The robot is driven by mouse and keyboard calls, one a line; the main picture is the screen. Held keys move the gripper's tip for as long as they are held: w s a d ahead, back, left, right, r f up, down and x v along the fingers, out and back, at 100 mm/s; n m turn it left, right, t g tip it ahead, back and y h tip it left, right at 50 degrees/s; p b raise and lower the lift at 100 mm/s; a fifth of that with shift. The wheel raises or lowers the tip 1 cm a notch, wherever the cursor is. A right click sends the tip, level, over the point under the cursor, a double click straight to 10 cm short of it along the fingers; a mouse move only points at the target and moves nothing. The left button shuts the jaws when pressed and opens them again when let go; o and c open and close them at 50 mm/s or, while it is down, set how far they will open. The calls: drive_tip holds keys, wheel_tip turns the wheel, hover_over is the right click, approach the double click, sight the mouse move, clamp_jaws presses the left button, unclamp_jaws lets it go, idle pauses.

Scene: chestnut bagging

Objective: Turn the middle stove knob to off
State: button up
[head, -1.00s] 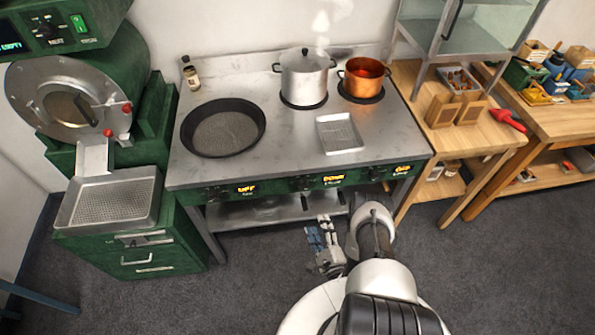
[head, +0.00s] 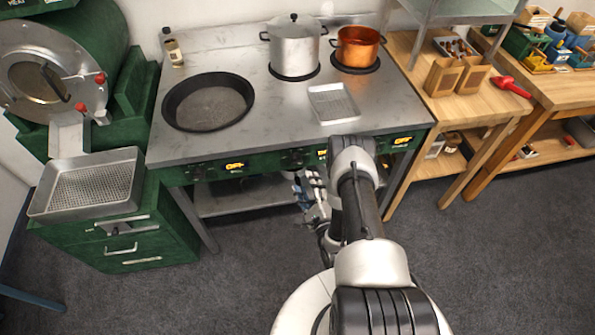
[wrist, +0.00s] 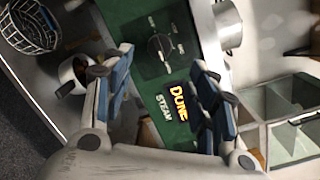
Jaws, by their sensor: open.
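The stove (head: 275,125) has a dark green front panel with knobs and lit displays. The middle knob (head: 293,159) is at the panel's centre, left of a display mostly hidden by my arm. In the wrist view the middle knob (wrist: 160,45) is a small dark dial with pale labels around it, beside a lit display (wrist: 179,101) reading "DONE" above "STEAM". Its exact setting is too small to tell. My gripper (wrist: 163,62) is open and empty, its blue-padded fingers either side of the knob in the picture, apparently short of it. In the head view my gripper (head: 312,190) is below the panel, partly hidden.
A steel pot (head: 294,48) and a copper pot (head: 358,48) stand at the stove's back right. A dark round pan (head: 208,101) is at left, and a perforated tray (head: 332,103) lies near the front. A lower shelf (head: 245,198) is under the stove. Open floor lies in front.

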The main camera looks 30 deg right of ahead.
sight(297, 163)
drive_tip(key=b, duration=0.3)
drive_tip(key=shift+w+f, duration=0.25)
drive_tip(key=shift+w, duration=0.1)
drive_tip(key=w+b, duration=0.1)
drive_tip(key=w, duration=0.2)
drive_tip(key=w+b, duration=0.1)
drive_tip(key=w, duration=0.1)
drive_tip(key=w+d+b, duration=0.1)
drive_tip(key=w, duration=0.2)
drive_tip(key=shift+w+d+r, duration=0.1)
drive_tip(key=shift+w+r, duration=0.2)
drive_tip(key=shift+w, duration=0.05)
drive_tip(key=c, duration=1.1)
